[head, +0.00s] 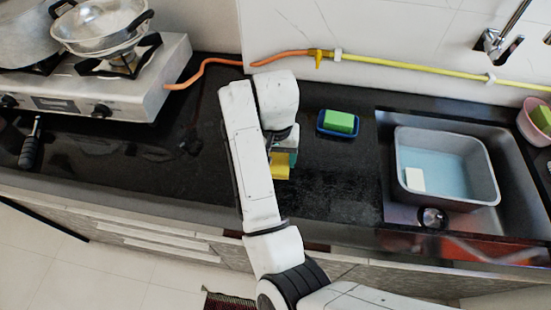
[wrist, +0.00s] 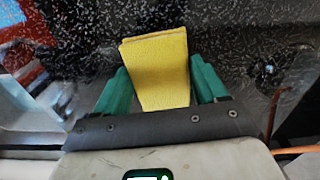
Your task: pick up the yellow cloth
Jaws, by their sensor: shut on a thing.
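The yellow cloth (wrist: 158,68) is a folded flat pad between the two green fingers of my gripper (wrist: 160,88) in the wrist view. My gripper is shut on it. In the head view the yellow cloth (head: 281,167) shows just right of my arm, over the black counter, and my gripper (head: 284,150) is mostly hidden behind my own arm. I cannot tell whether the cloth still touches the counter.
A green sponge (head: 339,121) sits in a blue dish (head: 324,130) to the right. A grey basin (head: 484,160) of water stands in the sink. A gas stove (head: 150,88) with pots is at the left. An orange and yellow hose (head: 400,66) runs along the wall. The counter (head: 345,185) front is clear.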

